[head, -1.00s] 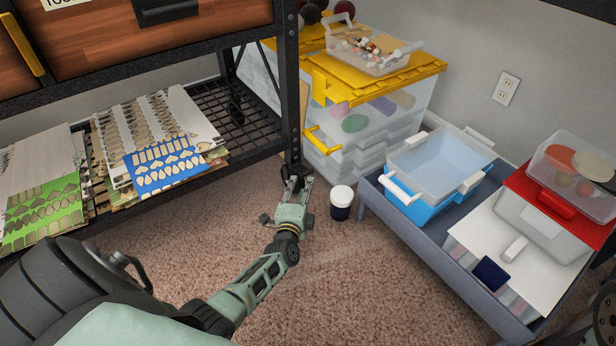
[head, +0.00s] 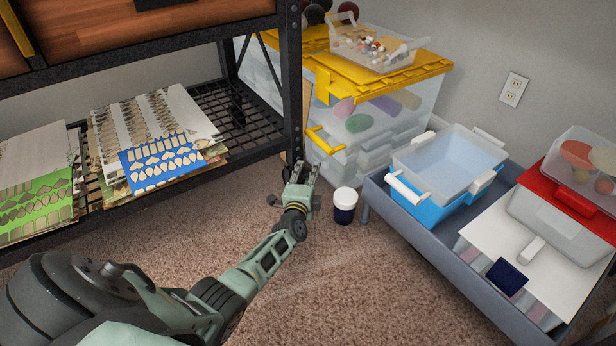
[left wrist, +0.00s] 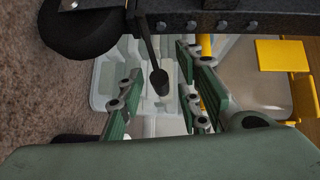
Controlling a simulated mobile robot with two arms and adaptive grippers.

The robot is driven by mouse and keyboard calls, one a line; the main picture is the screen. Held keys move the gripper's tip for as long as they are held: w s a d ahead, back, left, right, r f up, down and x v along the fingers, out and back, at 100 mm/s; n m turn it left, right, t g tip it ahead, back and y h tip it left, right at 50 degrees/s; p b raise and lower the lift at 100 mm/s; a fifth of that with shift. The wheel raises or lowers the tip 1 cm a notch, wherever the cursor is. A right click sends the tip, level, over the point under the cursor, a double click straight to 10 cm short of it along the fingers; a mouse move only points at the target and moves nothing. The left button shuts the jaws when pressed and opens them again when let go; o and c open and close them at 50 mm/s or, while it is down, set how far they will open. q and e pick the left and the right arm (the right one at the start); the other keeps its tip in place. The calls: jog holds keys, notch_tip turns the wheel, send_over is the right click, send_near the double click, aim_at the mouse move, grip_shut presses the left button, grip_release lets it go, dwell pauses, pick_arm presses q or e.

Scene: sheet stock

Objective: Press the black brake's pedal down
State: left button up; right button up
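The black brake's pedal (left wrist: 160,84) shows in the left wrist view as a thin dark rod with a rounded, wider end. It hangs in the gap between the fingers of my left gripper (left wrist: 160,100). Those fingers are apart, and nothing is gripped. I cannot tell whether the gripper touches the pedal. In the head view my left gripper (head: 303,172) is low over the carpet at the foot of the black shelf post (head: 292,90). The pedal cannot be made out there. My right gripper is not in view.
A black wheel (left wrist: 80,28) is at the upper left of the wrist view. A white-lidded jar (head: 345,205) stands on the carpet just right of my left gripper. A grey low bin (head: 425,245) is farther right. Open carpet (head: 340,290) lies in front.

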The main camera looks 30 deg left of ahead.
pick_arm(q)
grip_shut()
jog(key=shift+f, duration=0.1)
dwell(0.5)
